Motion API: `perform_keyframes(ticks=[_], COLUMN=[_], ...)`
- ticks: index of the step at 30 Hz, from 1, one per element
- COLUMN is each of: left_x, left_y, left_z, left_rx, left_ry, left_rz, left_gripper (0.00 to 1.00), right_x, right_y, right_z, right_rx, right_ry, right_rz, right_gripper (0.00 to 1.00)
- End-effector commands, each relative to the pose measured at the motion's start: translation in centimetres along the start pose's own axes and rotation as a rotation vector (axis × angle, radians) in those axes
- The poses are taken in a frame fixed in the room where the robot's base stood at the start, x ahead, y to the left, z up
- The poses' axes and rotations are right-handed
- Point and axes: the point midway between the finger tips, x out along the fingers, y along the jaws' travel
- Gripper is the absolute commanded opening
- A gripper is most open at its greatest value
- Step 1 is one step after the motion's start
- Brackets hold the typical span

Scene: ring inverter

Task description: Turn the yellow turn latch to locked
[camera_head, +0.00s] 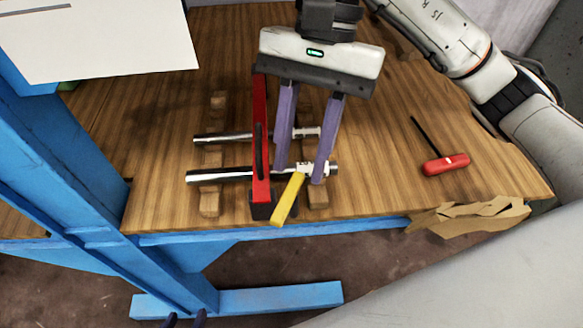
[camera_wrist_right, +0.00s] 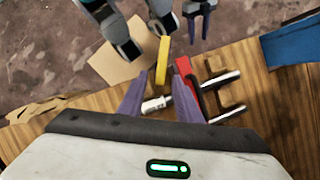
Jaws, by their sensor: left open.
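The yellow turn latch (camera_head: 289,200) is a short bar at the near rod's right end, slanting down-left toward the table's front edge. It shows in the right wrist view (camera_wrist_right: 162,62), pointing away from my right gripper. I cannot tell its lock state. My right gripper (camera_head: 299,174) is open, its purple fingers spread on either side of the latch's rod end; contact is unclear. It shows in the right wrist view (camera_wrist_right: 158,78). My left gripper (camera_head: 186,319) shows only fingertips at the bottom edge; in the right wrist view (camera_wrist_right: 198,34) it is open and empty beyond the table.
A red upright plate (camera_head: 261,150) with a black handle stands left of the latch. Two metal rods (camera_head: 220,177) pass by it over wooden blocks (camera_head: 210,203). A red-handled tool (camera_head: 445,164) lies right on the wooden table (camera_head: 160,130). A blue post (camera_head: 60,160) stands left.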

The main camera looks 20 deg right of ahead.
Motion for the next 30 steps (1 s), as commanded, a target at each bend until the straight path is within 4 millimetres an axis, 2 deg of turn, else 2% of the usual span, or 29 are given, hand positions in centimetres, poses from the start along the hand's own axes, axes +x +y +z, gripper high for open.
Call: perform_keyframes(ticks=[3, 6, 11, 18, 20, 24, 30], left_x=[-0.2, -0.1, 0.0, 0.0, 0.0, 0.0, -0.1], left_y=[0.0, -0.1, -0.3, -0.4, -0.4, -0.4, -0.4], left_z=[-0.3, -0.5, -0.7, -0.7, -0.7, -0.6, -0.5], left_rx=[-0.001, -0.001, -0.001, -0.001, 0.0, 0.0, 0.001], left_ry=[0.001, 0.003, 0.005, 0.006, 0.006, 0.006, 0.005], left_rz=[-0.001, -0.002, -0.006, -0.006, -0.007, -0.007, -0.007], left_gripper=[0.43, 0.43, 0.43, 0.43, 0.43, 0.43, 0.43], right_x=[0.7, 1.2, 2.1, 2.3, 2.3, 2.3, 2.3], right_y=[0.0, 0.0, 0.0, 0.0, 0.0, 0.0, 0.0], right_z=[1.9, 2.8, 2.6, 2.5, 2.5, 2.5, 2.5], right_rx=[-0.005, -0.001, 0.001, 0.0, 0.0, 0.0, 0.004], right_ry=[-0.001, -0.002, -0.001, 0.0, 0.0, 0.0, 0.0], right_rz=[0.002, 0.001, 0.001, 0.001, 0.001, 0.001, -0.001], right_gripper=[0.31, 0.31, 0.31, 0.31, 0.24, 0.01, 0.0])
